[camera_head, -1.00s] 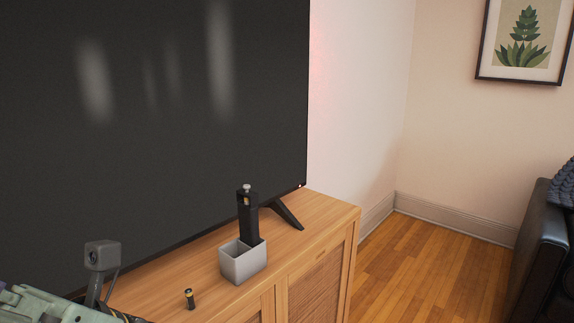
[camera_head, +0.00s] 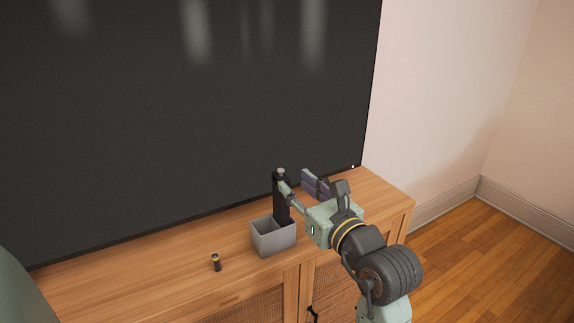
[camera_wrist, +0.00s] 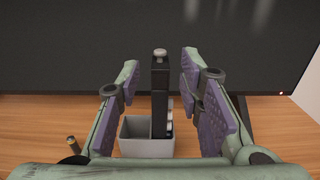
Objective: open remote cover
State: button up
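A black remote (camera_head: 281,200) stands upright in a grey open box (camera_head: 273,238) on the wooden cabinet. A small silvery piece shows at its top. In the wrist view the remote (camera_wrist: 160,90) appears in the gap between my finger pads, with the box (camera_wrist: 146,147) below. My gripper (camera_head: 301,186) is open at the remote's upper part; both purple-padded fingers show in the wrist view (camera_wrist: 162,95). No contact with the remote is clear. The cover cannot be told apart from the remote's body.
A small dark battery (camera_head: 216,262) with a gold band stands on the cabinet top (camera_head: 150,265) left of the box. A large black TV (camera_head: 190,110) rises close behind.

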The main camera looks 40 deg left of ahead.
aim_at(283, 172)
jog(key=p+x, duration=0.2)
jog(key=x, duration=0.5)
jog(key=shift+w+a, duration=0.15)
jog(key=shift+a, duration=0.25)
jog(key=shift+c, duration=0.3)
grip_shut()
